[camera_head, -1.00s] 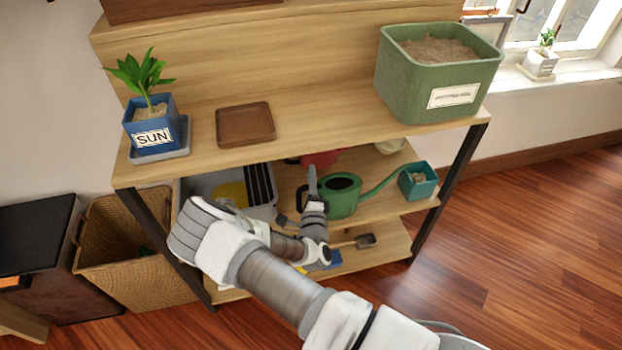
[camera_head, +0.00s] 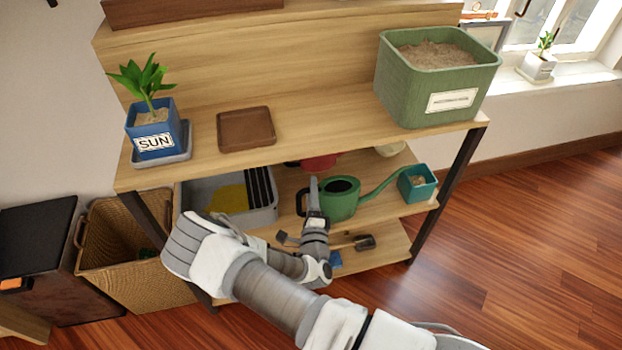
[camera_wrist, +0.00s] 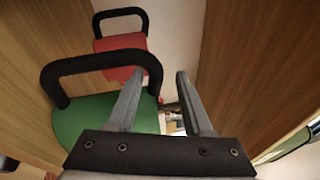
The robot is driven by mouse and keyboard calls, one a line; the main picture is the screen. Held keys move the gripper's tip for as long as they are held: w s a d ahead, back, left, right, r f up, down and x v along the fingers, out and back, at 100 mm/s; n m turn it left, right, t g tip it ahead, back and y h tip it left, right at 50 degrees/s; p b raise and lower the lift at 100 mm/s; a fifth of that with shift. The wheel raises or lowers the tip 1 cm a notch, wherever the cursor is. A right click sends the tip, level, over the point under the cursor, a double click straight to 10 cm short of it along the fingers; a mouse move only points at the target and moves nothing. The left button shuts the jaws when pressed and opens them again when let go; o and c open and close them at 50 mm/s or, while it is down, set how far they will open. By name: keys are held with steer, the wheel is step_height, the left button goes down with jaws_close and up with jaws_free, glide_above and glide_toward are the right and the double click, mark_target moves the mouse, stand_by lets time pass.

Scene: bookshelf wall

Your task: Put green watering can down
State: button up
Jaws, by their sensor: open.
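The green watering can (camera_head: 342,203) stands upright on the middle shelf, its spout pointing right towards a teal pot. It also shows in the wrist view (camera_wrist: 88,122), with its black handle arching over the green body. My gripper (camera_wrist: 160,85) is open, with its two grey fingers apart and nothing between them. In the wrist view the left finger overlaps the right end of the black handle; whether they touch I cannot tell. In the head view my gripper (camera_head: 314,188) is beside the can's handle side, on the left.
A grey bin (camera_head: 262,213) stands left of the can, the teal pot (camera_head: 417,184) right of it. A red watering can (camera_wrist: 120,55) is behind. The top board (camera_head: 330,135) hangs over the middle shelf. Small tools lie on the lower shelf.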

steer(key=s+f+p, duration=0.1)
steer(key=s, duration=0.7)
steer(key=w+d+r+m+g+h, duration=0.2)
steer(key=d+r+m+g+h, duration=0.2)
steer(key=d+r+m+h, duration=0.85)
steer(key=s+d+r+m+g+h, duration=0.2)
steer(key=s+d+r+m+g, duration=0.3)
steer(key=m, duration=0.5)
steer(key=s+d+r+m+g+h, duration=0.25)
steer(key=r+m+g, duration=0.25)
steer(key=m+g, duration=0.4)
steer(key=s+d+r+m+g+y, duration=0.15)
steer(key=s+r+m+y, duration=0.35)
steer(key=s+m+y, duration=0.5)
steer(key=s+a+r+m+t+y, duration=0.3)
steer(key=a+r+m+t+y, duration=0.2)
steer(key=r+m, duration=0.5)
steer(key=shift+s+a+r+m+t+y, duration=0.25)
steer(key=shift+a+m+t+y, duration=0.1)
steer(key=shift+a+m, duration=0.15)
